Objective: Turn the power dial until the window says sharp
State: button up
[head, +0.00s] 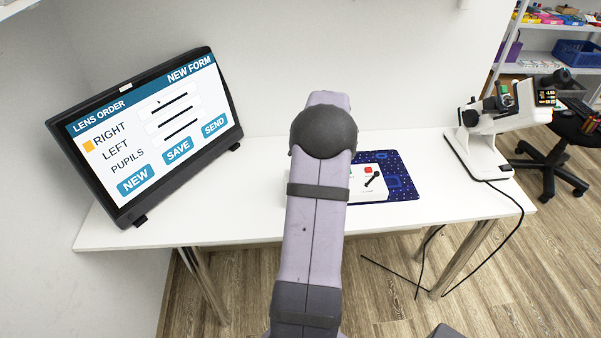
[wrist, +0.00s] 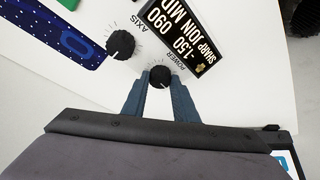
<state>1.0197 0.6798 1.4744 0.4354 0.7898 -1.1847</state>
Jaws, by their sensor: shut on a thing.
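The black power dial (wrist: 160,77) is in the wrist view, beside the printed word POWER. My gripper (wrist: 160,90) has its two blue-grey fingers on either side of the dial and is shut on it. A small pale mark shows on the dial. The black window (wrist: 180,36) lies just above it, tilted and upside down. It shows 090, -1.50 and the words SHARP, JOIN and MID; a small yellowish mark lies near SHARP. I cannot tell which word is picked out. In the head view my arm hides the gripper, dial and window.
A second black dial (wrist: 121,46), labelled AXIS, sits close to the left finger. A blue patterned mat (head: 405,187) lies on the white table (head: 450,207). A monitor (head: 150,130) with a lens order form stands left; a white instrument (head: 480,135) stands right.

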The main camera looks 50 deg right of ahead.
jog(key=o, duration=1.1)
jog(key=shift+c, duration=0.2)
jog(key=shift+r, duration=0.1)
jog(key=v, duration=0.7)
jog(key=shift+b, duration=0.45)
